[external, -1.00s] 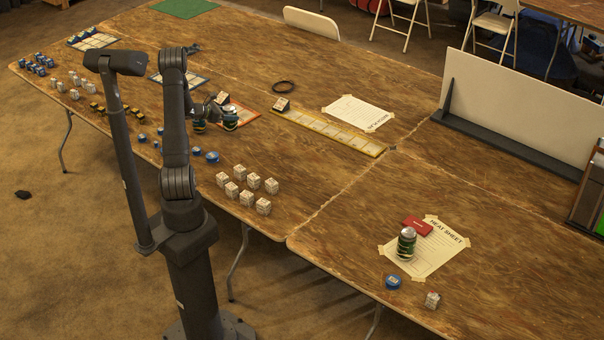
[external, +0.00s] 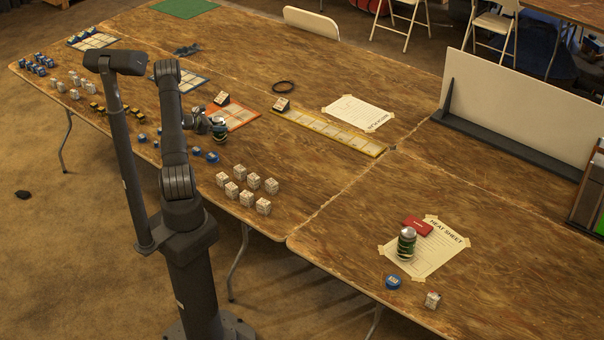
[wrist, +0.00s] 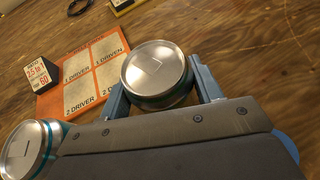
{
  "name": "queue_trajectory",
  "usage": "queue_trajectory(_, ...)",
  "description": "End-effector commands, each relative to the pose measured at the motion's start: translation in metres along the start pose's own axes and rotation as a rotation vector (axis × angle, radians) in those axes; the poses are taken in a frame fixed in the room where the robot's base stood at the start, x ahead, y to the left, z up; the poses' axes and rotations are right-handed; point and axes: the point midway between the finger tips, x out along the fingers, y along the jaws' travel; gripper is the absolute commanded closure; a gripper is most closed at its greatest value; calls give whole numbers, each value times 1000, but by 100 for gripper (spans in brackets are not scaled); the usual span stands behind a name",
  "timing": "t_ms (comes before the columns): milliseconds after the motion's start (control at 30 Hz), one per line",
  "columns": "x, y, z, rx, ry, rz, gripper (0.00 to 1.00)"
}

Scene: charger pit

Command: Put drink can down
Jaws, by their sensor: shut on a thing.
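A drink can with a silver top and dark green side (external: 219,132) is between the fingers of my gripper (wrist: 161,88). In the wrist view the held can (wrist: 155,72) shows its round lid, with a blue-grey finger on each side. It looks upright, beside the orange card (external: 241,115); whether its base touches the table is hidden. A second can (wrist: 26,150) stands at the lower left of the wrist view, partly cut off. Another similar can (external: 407,244) stands on the heat sheet at the right of the external view.
Blue pieces (external: 212,157) and several white cubes (external: 247,188) lie nearer the front edge. A yellow strip (external: 328,132) and a black ring (external: 283,86) lie beyond.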

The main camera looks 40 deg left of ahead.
Motion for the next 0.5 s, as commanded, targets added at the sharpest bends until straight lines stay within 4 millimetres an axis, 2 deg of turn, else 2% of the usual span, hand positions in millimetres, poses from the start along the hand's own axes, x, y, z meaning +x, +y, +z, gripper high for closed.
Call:
queue_trajectory(200, 1, 0, -3, 0, -1, 0, 75)
queue_trajectory(233, 1, 0, -3, -1, 0, 0, 35)
queue_trajectory(300, 1, 0, -3, -1, 0, 0, 21)
queue_trajectory(500, 1, 0, -3, -1, 0, 0, 19)
